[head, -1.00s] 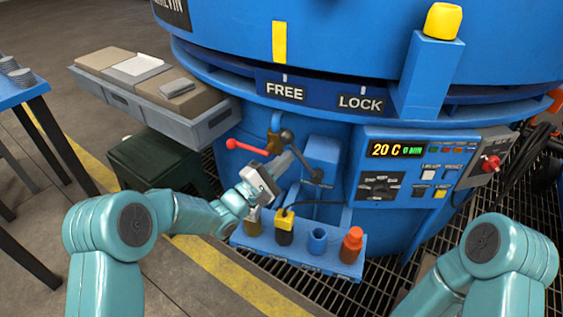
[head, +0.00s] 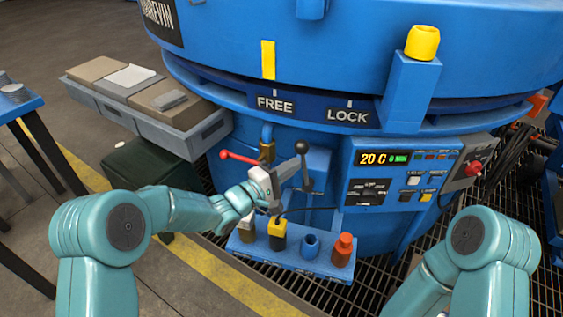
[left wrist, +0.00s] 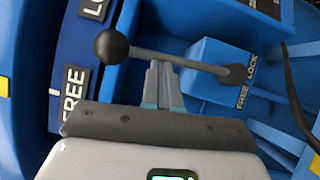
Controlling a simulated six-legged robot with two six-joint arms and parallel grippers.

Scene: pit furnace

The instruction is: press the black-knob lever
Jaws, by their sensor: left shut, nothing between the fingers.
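The black-knob lever (head: 301,147) is a grey rod with a round black knob, on a blue box on the furnace front. In the head view it stands nearly upright. The left wrist view shows its knob (left wrist: 111,47) and rod; a FREE/LOCK label (left wrist: 246,84) is by its pivot. My left gripper (head: 290,168) is shut and empty, with its fingers against or just beside the rod, below the knob. In the left wrist view the fingertips (left wrist: 161,68) overlap the rod; contact is not certain. My right gripper is out of view.
A red-handled lever (head: 238,157) is just left of the gripper. Below is a blue holder (head: 285,258) with several coloured items. A control panel (head: 400,175) is to the right, a grey tray (head: 150,118) with boxes to the left.

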